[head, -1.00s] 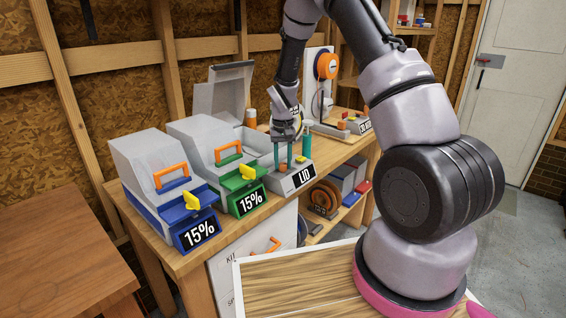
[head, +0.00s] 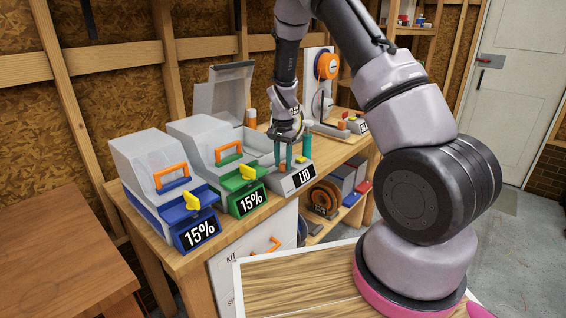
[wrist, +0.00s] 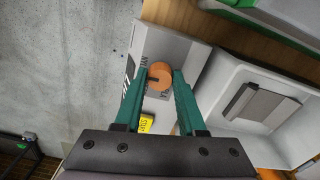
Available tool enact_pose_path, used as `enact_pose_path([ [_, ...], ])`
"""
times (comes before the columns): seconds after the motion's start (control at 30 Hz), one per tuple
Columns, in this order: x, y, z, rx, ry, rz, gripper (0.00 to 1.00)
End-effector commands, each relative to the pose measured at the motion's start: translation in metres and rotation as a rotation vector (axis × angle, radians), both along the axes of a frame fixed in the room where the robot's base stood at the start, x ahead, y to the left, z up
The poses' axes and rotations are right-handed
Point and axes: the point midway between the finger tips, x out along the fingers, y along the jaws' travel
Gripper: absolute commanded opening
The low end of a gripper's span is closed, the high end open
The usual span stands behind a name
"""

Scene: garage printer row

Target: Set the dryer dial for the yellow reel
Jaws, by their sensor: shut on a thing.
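The dryer with its lid up (head: 222,92) stands on the bench, and its front display reads LID (head: 302,176). My gripper (head: 293,162) is low over its front panel, fingers pointing down. In the wrist view, the teal fingertips (wrist: 160,74) are shut on a round orange dial (wrist: 160,78) with a dark pointer mark. A yellow START button (wrist: 146,124) shows between the fingers. The open chamber (wrist: 285,125) holds a grey block. I cannot make out a yellow reel.
Two closed dryers, one blue (head: 185,215) and one green (head: 238,190), stand to the left, both reading 15%. A machine with an orange disc (head: 326,66) stands at the right. Reels and boxes fill the shelf (head: 320,228) below.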

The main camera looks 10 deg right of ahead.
Motion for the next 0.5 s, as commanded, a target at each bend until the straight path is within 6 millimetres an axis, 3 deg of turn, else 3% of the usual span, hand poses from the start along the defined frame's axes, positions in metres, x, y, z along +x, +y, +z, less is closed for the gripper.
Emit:
enact_pose_path([
  [0.43,0.0012,0.0001,0.0007,0.000,-0.003,-0.011,0.00],
  [0.47,0.0012,0.0001,0.0007,0.000,-0.003,-0.011,0.43],
  [0.5,0.0011,0.0000,0.0006,0.000,-0.003,-0.011,0.58],
])
